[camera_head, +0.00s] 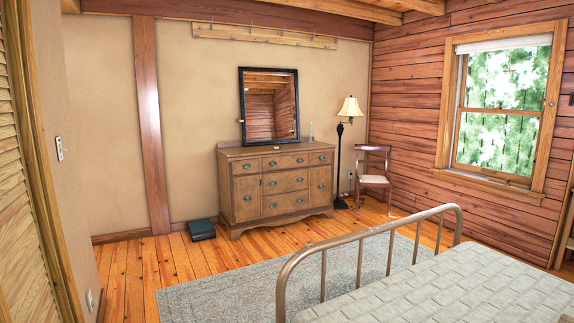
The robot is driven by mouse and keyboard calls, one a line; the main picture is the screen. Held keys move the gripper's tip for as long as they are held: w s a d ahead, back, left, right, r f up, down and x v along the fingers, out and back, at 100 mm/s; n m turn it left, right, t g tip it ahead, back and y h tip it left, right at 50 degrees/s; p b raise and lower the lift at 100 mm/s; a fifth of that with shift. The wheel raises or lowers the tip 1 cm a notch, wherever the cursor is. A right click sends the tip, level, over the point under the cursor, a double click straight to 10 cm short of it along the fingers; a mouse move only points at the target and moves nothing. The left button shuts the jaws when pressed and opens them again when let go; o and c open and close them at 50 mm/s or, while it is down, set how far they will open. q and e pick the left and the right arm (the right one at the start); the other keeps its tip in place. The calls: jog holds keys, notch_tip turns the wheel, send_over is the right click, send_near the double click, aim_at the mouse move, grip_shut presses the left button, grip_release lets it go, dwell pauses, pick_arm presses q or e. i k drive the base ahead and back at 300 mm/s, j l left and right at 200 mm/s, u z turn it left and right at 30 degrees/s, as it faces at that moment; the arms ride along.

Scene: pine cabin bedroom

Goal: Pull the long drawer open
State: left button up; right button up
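A brown wooden dresser (277,185) stands against the far beige wall, left of the picture's middle depth. Its front has several drawers and small side doors with dark metal pulls. A wide drawer (285,161) lies in the top row, with a narrower drawer at each side; more drawers sit below it in the middle. All the drawers look shut. Which one counts as the long drawer is not certain from here. Neither of my grippers is in view, and the dresser is well across the room from me.
A metal-framed bed (450,288) fills the lower right. A grey rug (225,295) lies before it. Bare floor (150,262) is free at the left.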

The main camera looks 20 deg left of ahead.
aim_at(288, 161)
jog(key=i+j+u, duration=0.25)
jog(key=i+j, duration=0.15)
jog(key=i+j+u, duration=0.25)
jog(key=i+j, duration=0.15)
jog(key=i+j+u, duration=0.55)
jog(key=i, duration=0.35)
jog(key=i+u, duration=0.25)
jog(key=i, duration=0.25)
jog(key=i+z, duration=0.2)
jog(key=i, duration=0.8)
jog(key=i+j+z, duration=0.25)
jog(key=i, duration=0.7)
jog(key=i+l+z, duration=0.15)
jog(key=i+z, duration=0.85)
jog(key=z, duration=0.15)
jog(key=i+j+z, duration=0.1)
jog(key=i+z, duration=0.25)
jog(key=i+l+z, duration=0.2)
jog(key=i, duration=0.6)
jog(key=i+z, duration=0.2)
jog(key=i, duration=0.65)
